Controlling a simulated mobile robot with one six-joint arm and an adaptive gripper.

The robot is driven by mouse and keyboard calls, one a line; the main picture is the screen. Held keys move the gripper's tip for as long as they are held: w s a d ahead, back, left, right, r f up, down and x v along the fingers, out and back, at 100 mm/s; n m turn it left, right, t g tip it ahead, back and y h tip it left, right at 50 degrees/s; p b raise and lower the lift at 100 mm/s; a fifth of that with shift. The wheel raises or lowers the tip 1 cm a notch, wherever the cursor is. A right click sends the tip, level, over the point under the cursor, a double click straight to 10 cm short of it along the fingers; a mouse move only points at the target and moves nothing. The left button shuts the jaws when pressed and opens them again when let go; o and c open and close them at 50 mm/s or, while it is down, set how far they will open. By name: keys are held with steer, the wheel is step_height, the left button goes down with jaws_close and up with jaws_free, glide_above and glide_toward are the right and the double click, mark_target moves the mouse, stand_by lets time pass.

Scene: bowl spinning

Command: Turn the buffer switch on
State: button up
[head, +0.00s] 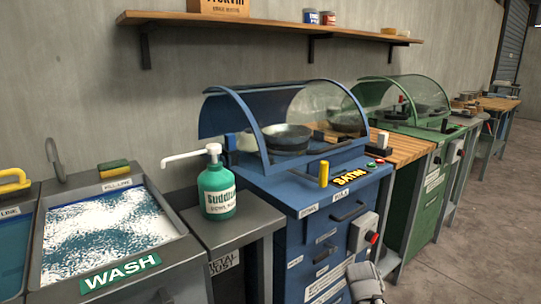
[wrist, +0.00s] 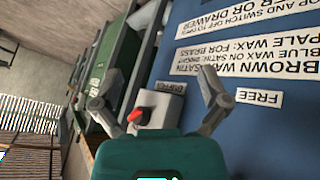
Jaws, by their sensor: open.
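The buffer switch is a pale grey box (head: 360,232) with a red knob (head: 373,238) on the front of the blue cabinet (head: 310,262), at its right side. The wrist view shows the box (wrist: 158,106), its red knob (wrist: 138,116) and a "BUFFER" label (wrist: 172,87), with the picture turned on its side. My gripper (wrist: 160,73) is open and empty, its fingers spread to either side of the box. In the head view, my gripper (head: 362,272) is just below the switch. I cannot tell whether it touches it. The knob's on or off setting is unclear.
A blue hooded machine (head: 265,178) marked "SATIN" tops the cabinet. A green machine (head: 430,185) stands to the right. A soap bottle (head: 216,190) and wash basin (head: 110,235) are at left. Free floor (head: 470,260) lies at right.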

steer(key=s+a+f+g+y+p, duration=0.1)
steer(key=s+a+g+y+p, duration=0.4)
steer(key=s+a, duration=0.7)
step_height(320, 180, up, 37)
steer(key=g+p, duration=0.1)
steer(key=p, duration=3.3)
steer(key=shift+w+a+n+h+p, duration=0.3)
steer(key=shift+w+a+n+p, duration=0.05)
steer(key=shift+w+n, duration=0.1)
